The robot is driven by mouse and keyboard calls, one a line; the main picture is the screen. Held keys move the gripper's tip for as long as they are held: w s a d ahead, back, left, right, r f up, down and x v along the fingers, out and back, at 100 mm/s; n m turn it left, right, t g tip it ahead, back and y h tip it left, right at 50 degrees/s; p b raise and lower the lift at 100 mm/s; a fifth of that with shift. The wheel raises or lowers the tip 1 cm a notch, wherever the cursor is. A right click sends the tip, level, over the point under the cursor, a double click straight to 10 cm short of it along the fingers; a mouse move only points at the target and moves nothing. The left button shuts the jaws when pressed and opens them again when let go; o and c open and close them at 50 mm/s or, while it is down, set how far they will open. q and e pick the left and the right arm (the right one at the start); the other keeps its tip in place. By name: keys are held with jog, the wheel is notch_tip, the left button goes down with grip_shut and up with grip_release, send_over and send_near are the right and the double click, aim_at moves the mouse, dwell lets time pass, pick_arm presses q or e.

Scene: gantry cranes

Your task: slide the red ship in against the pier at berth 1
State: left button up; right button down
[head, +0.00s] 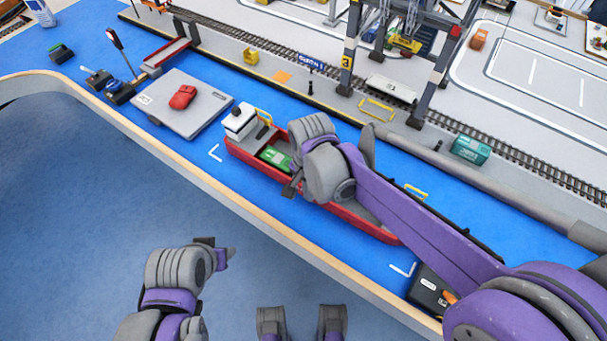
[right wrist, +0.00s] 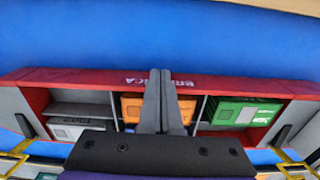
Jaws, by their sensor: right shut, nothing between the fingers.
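The red ship (head: 362,222) lies on the blue water strip, its white cabin (head: 240,122) at the left end. Blue shows between its far side and the pier (head: 228,52). A blue sign (head: 311,61) stands on the pier; I cannot read it surely. My right gripper (head: 291,187) is shut and empty at the ship's near side. In the right wrist view its fingers (right wrist: 160,75) overlap the lettered red hull (right wrist: 75,77); contact is unclear. My arm hides the ship's middle. My left gripper (head: 222,253) is over the blue floor, away from the ship; its opening is unclear.
A grey barge (head: 205,107) with a red car (head: 183,97) floats left of the ship. A black box (head: 428,290) is near its right end. White corner marks (head: 215,153) show on the water. A wooden rim (head: 262,224) edges the near side; crane legs (head: 345,75) stand on the pier.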

jog(key=shift+w+d, duration=0.85)
jog(key=shift+w, duration=0.3)
jog(key=shift+w+d, duration=0.9)
jog(key=shift+w, duration=0.2)
jog(key=shift+w+d, duration=0.85)
jog(key=shift+w, duration=0.3)
jog(key=shift+w+d+p, duration=0.15)
jog(key=shift+w+d, duration=0.65)
jog(key=shift+w, duration=0.25)
jog(key=shift+w+d+p, duration=0.1)
jog(key=shift+w+d, duration=0.65)
jog(key=shift+w, duration=0.25)
jog(key=shift+w+d+p, duration=0.15)
jog(key=shift+w+d, duration=0.65)
jog(key=shift+w, duration=0.25)
jog(key=shift+r, duration=0.1)
jog(key=shift+s+a, duration=0.15)
jog(key=shift+s, duration=0.05)
jog(key=shift+s+a+r, duration=0.15)
jog(key=shift+s, duration=0.15)
notch_tip(320, 180, up, 10)
jog(key=p, duration=0.6)
jog(key=shift+p, duration=0.35)
jog(key=shift+a, duration=0.1)
